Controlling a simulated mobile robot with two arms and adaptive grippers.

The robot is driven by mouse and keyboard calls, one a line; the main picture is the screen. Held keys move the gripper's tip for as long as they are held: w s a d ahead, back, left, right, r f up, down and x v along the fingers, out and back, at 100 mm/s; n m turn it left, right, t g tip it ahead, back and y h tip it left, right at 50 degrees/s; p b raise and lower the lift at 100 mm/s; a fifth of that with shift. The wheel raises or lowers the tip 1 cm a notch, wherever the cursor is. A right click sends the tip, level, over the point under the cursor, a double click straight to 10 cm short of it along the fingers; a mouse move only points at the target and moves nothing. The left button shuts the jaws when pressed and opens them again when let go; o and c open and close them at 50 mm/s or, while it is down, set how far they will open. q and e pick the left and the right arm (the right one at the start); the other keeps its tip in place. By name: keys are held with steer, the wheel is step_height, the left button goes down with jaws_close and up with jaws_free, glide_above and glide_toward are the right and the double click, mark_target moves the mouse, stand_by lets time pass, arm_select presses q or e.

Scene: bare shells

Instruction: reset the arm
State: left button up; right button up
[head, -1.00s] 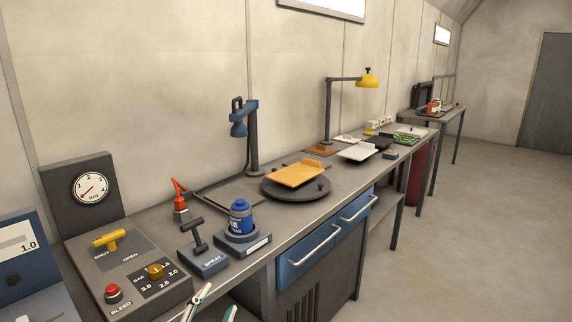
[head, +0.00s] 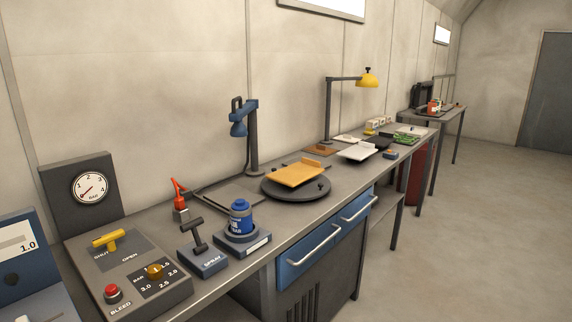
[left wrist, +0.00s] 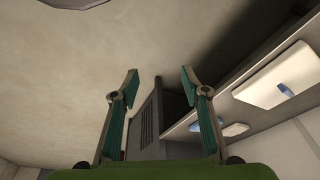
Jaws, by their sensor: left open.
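My left gripper (left wrist: 160,82) shows in the left wrist view with its two green-padded fingers spread apart and nothing between them. Beyond its fingers are the pale floor and the side of a dark cabinet with a vented panel (left wrist: 148,122). Neither gripper shows in the head view now. My right gripper is in no view.
A long grey workbench (head: 225,266) runs along the wall. On it are a control box with a yellow lever (head: 108,238), a spray stand with a blue canister (head: 240,214), a round turntable (head: 296,190) carrying an orange plate, and lamps. The floor (head: 480,230) at right is clear.

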arm_select(q)
steer(key=s+f+g, duration=0.1)
steer(key=s+f, duration=0.2)
steer(key=f, duration=0.8)
steer(key=s+f, duration=0.3)
steer(key=f, duration=0.8)
steer(key=s+a+f+g, duration=0.1)
steer(key=s+a+f, duration=0.2)
steer(key=s+f, duration=0.9)
steer(key=shift+s+a, duration=0.15)
steer(key=shift+s, duration=1.1)
